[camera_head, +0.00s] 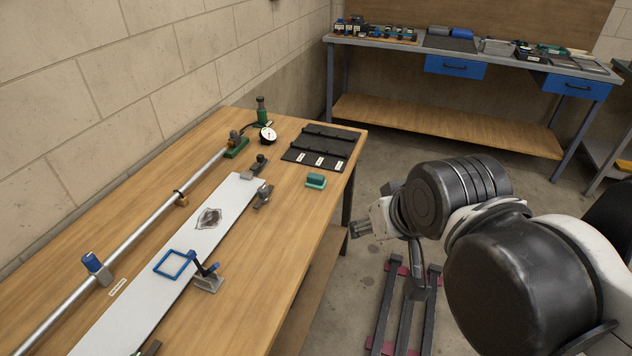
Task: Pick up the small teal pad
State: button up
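The small teal pad (316,180) lies on the wooden table near its right edge, just in front of a black tray. It looks like a small block with a teal-green top and a lighter layer beneath. My gripper (356,229) is at the end of my arm on the right, beyond the table's right edge and to the lower right of the pad. It is apart from the pad. The fingers are small and partly seen from the side, so their opening is unclear. I see nothing held in them.
The black tray (322,143) with white labels sits behind the pad. A dial gauge (267,134), a long metal tube (150,217) and a pale plate (150,270) with clamps occupy the left. A workbench (450,115) stands at the back. Bare wood lies in front of the pad.

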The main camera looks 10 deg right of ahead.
jog(key=w+r+n+g, duration=0.25)
jog(key=w+r, duration=0.25)
jog(key=w, duration=0.5)
jog(key=n+g+p, duration=0.3)
jog(key=n+g, duration=0.2)
jog(key=n, duration=0.4)
send_over(318, 176)
notch_tip(318, 176, down, 13)
notch_tip(318, 176, down, 14)
jog(key=shift+f, duration=0.25)
jog(key=shift+c, duration=0.5)
grip_shut()
